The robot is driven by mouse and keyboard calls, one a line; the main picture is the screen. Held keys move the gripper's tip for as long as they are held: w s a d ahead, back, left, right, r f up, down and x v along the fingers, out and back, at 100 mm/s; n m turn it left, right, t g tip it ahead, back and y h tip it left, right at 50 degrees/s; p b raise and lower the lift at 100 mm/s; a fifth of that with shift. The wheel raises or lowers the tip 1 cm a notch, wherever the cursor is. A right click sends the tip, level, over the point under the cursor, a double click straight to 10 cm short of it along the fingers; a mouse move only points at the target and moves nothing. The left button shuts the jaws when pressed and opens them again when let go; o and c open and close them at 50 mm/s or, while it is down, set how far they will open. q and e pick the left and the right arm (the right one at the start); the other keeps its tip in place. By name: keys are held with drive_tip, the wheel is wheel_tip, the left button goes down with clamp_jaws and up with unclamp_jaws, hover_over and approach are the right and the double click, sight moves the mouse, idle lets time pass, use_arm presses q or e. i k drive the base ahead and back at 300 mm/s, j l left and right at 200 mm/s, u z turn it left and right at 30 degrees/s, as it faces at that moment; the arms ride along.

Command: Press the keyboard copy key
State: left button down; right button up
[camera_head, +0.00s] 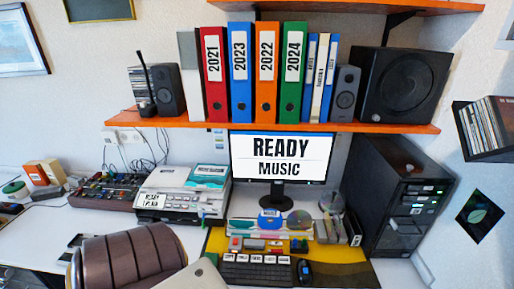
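A dark keyboard (256,271) lies on the desk at the bottom centre, in front of the monitor. A row of white labels runs along its back edge, and their words are too small to read surely, so I cannot tell which key is copy. The monitor (281,157) behind it shows "READY" and "MUSIC". Neither of my grippers is in view, and nothing visibly touches the keyboard. The keyboard's front edge is close to the bottom of the picture.
Small blocks and discs stand behind. A printer (182,193) is at left, a black computer tower (398,195) at right. An orange shelf (300,126) with binders hangs above. A brown chair back (128,257) stands front left.

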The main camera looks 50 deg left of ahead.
sight(227, 257)
drive_tip(key=u, duration=1.6)
